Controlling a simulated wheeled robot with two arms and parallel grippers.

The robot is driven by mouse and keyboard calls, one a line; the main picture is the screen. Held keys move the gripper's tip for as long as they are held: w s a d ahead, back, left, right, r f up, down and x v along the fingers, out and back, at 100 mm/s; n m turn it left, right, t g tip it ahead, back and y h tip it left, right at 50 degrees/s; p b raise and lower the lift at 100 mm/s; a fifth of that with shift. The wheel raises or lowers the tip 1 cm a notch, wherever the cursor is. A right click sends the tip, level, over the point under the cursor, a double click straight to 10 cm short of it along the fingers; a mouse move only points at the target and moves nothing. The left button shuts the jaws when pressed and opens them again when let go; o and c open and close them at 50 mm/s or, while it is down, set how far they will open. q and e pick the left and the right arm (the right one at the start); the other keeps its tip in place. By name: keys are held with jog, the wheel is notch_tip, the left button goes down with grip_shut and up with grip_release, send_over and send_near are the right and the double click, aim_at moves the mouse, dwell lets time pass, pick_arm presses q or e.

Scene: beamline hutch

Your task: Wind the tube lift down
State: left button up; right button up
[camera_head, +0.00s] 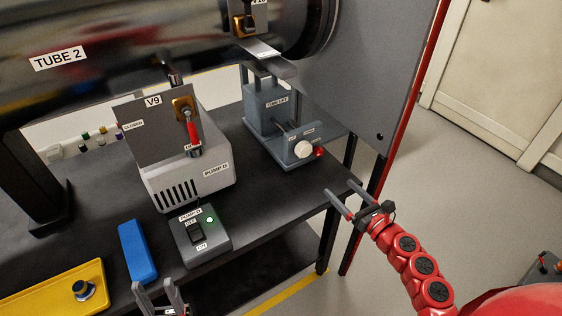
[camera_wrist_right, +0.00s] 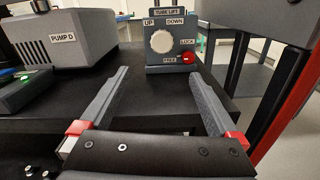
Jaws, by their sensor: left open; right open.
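The tube lift (camera_head: 267,107) is a grey-blue unit on the black table, below the TUBE 2 pipe. Its white round knob (camera_head: 303,149) faces front, with a red lock knob (camera_head: 319,152) beside it. In the right wrist view the white knob (camera_wrist_right: 162,41) sits below UP and DOWN labels, and the red knob (camera_wrist_right: 188,58) is by LOCK and FREE labels. My right gripper (camera_head: 343,194) is open and empty, in front of the lift and apart from it; its fingers also show in the wrist view (camera_wrist_right: 160,90). My left gripper (camera_head: 161,297) is open at the bottom edge.
The PUMP D box (camera_head: 190,180) with a red-handled V9 valve (camera_head: 190,125) stands left of the lift. A PUMP D switch box (camera_head: 200,235) with a green light, a blue block (camera_head: 137,252) and a yellow tray (camera_head: 55,288) are nearer. A red-edged grey panel (camera_head: 360,80) rises on the right.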

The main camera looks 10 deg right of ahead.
aim_at(306, 154)
jog(key=p+x, duration=0.1)
jog(key=x, duration=0.6)
jog(key=p+x, duration=0.1)
jog(key=x, duration=0.7)
jog(key=shift+w+d, duration=0.1)
jog(key=shift+w, duration=0.3)
jog(key=shift+x, duration=0.8)
jog(key=shift+f, duration=0.1)
jog(key=c, duration=1.3)
jog(key=shift+c, duration=0.2)
jog(key=shift+f+m, duration=0.1)
jog(key=shift+m, duration=0.2)
